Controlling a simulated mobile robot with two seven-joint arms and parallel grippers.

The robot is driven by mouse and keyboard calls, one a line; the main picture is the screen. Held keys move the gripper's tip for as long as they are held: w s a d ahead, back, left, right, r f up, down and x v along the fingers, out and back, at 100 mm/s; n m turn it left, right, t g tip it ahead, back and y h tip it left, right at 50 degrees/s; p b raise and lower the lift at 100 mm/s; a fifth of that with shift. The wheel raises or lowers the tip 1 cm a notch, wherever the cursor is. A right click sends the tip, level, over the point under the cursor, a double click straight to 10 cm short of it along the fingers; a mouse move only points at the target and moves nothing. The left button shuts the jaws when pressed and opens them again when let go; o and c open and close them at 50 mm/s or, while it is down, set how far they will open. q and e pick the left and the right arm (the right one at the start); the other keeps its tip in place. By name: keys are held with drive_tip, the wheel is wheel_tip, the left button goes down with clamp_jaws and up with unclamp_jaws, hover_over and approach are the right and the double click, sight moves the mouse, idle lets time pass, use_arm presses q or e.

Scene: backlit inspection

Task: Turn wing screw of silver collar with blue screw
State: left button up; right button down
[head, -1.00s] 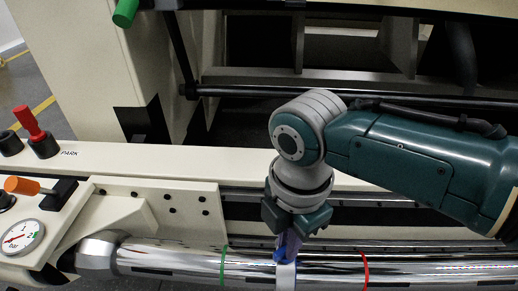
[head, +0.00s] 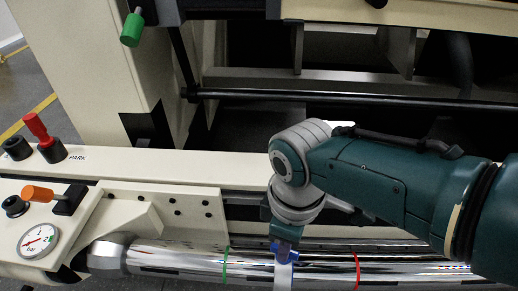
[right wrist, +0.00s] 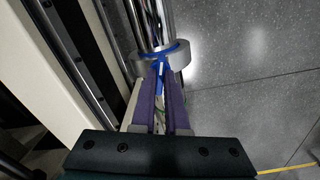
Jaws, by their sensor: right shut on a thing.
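The silver collar (head: 284,277) sits around the shiny chrome tube (head: 190,258), between a green ring and a red ring. Its blue wing screw (head: 285,257) points up from the collar, mostly covered by the fingers. My right gripper (head: 285,249) comes down from above and is shut on the blue screw. In the right wrist view the purple fingers of the right gripper (right wrist: 161,82) hold the blue screw (right wrist: 161,69) between their tips, with the silver collar (right wrist: 181,57) just beyond. My left gripper is not in view.
The green ring (head: 226,264) and red ring (head: 357,270) mark the tube on either side. At the left are a pressure gauge (head: 38,240), an orange-handled lever (head: 38,193) and a red lever (head: 37,127). A cream rail (head: 190,165) runs behind the tube.

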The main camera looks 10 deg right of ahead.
drive_tip(key=m, duration=0.6)
drive_tip(key=shift+m+p, duration=0.3)
drive_tip(key=shift+p, duration=0.05)
drive_tip(key=m, duration=0.5)
drive_tip(key=shift+m, duration=0.4)
drive_tip(key=c, duration=0.9)
unclamp_jaws()
wheel_tip(320, 180, up, 10)
drive_tip(key=p, duration=0.9)
drive_tip(key=shift+s+p, duration=0.1)
drive_tip(key=shift+p, duration=0.3)
